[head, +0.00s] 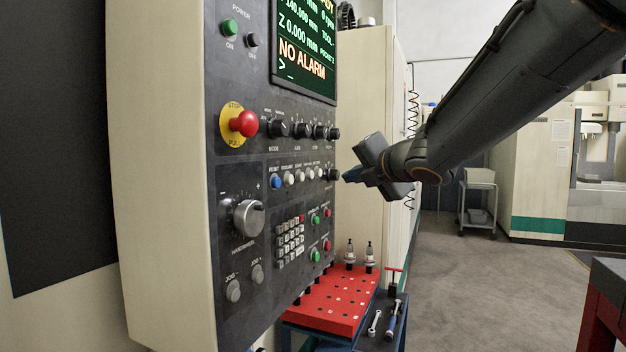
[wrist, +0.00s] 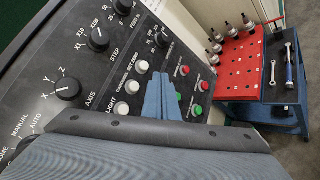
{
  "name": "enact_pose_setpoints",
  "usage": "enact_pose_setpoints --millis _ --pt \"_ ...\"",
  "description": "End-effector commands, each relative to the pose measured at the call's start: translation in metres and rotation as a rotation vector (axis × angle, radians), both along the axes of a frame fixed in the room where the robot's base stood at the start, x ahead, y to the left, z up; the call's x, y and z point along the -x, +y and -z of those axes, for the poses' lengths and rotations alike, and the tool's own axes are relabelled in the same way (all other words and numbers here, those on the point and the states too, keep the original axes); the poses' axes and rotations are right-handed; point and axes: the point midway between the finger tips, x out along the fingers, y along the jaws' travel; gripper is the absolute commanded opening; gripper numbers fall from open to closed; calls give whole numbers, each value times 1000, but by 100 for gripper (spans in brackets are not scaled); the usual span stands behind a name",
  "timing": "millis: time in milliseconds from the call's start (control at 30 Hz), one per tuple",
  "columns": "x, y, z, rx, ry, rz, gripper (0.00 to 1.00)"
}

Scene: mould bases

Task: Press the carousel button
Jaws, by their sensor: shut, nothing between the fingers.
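The carousel button (head: 309,173) is a small pale round button in the row under the dark knobs of the machine's control panel (head: 245,75). In the wrist view the carousel button (wrist: 132,87) shows between the light and set zero buttons, with its label beside it. My gripper (head: 346,176) is shut and empty, with blue fingertips pointing left toward the panel, to the right of the button row. In the wrist view my gripper (wrist: 162,78) covers part of the panel just right of the carousel button. The fingertips look apart from the panel; the exact gap is unclear.
A red emergency stop (head: 243,123), a handwheel (head: 249,217) and green and red buttons (head: 315,219) crowd the same panel. A red tool rack (head: 335,299) stands below on a blue cart. Open floor (head: 450,280) lies to the right.

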Motion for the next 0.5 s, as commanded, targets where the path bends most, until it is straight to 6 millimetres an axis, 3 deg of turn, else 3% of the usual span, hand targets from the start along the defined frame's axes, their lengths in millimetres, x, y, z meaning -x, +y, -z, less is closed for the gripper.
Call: enact_pose_setpoints --millis 233,500 --pt "-12 33 2 0 -1 -4 0" --pt "-19 52 1 -1 0 -1 0"
